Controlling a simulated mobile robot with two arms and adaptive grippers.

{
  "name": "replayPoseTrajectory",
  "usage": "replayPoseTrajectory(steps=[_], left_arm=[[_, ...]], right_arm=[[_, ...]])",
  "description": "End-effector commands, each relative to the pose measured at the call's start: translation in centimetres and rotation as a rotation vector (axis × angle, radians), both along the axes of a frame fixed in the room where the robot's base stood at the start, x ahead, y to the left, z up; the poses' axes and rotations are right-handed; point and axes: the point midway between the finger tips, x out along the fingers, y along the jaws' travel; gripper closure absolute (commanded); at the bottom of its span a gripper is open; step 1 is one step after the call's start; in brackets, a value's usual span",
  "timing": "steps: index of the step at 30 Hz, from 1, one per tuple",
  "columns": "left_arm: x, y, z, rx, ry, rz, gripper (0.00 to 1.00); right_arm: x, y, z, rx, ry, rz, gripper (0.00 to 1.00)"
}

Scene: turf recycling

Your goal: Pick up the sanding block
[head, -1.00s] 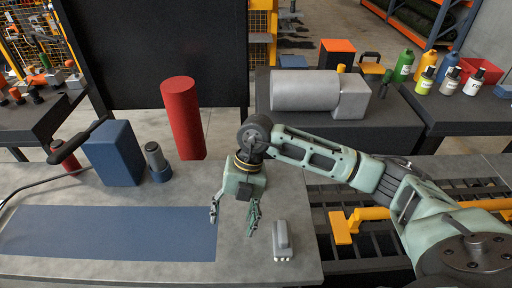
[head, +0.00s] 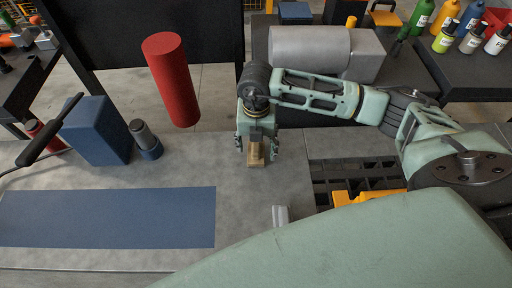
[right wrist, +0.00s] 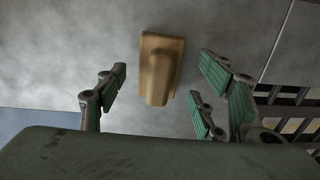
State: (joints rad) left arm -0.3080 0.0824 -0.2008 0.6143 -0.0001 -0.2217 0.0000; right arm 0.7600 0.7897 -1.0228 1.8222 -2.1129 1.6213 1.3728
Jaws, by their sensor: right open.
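The sanding block appears to be the tan block with a raised ridge (head: 255,158) on the grey bench, below my right gripper. It also shows in the right wrist view (right wrist: 160,65), where it lies between the finger tips with a gap on each side. My right gripper (head: 257,147) is open and points down at the block. Its green-padded fingers (right wrist: 163,80) hold nothing. Part of the block is hidden by the gripper in the head view. My left gripper is not in view.
A small grey block (head: 281,214) sits nearer on the bench, partly hidden by a large green part of my body. A blue mat (head: 110,217) lies at left. A blue box (head: 96,132), a grey-and-blue cylinder (head: 146,140) and a red cylinder (head: 171,80) stand behind it.

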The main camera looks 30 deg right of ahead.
Motion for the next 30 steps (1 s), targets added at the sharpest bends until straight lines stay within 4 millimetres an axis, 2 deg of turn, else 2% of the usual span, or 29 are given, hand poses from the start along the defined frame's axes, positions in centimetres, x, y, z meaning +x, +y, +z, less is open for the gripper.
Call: replayPoseTrajectory(steps=[3, 6, 11, 27, 30], left_arm=[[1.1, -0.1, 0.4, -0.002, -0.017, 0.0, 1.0], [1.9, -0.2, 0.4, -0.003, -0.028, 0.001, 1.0], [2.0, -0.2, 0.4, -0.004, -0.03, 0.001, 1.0], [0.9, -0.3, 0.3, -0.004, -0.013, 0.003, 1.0], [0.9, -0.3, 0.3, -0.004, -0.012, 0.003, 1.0]], right_arm=[[-0.1, 0.1, -1.1, 0.001, 0.002, 0.001, 0.38], [0.0, 0.1, -1.4, 0.001, 0.0, 0.001, 0.38], [0.0, 0.1, -1.4, 0.001, 0.0, 0.001, 0.38], [0.0, 0.1, -1.4, 0.002, 0.0, 0.001, 0.85], [0.0, 0.1, -1.4, 0.002, -0.001, 0.001, 0.88]])
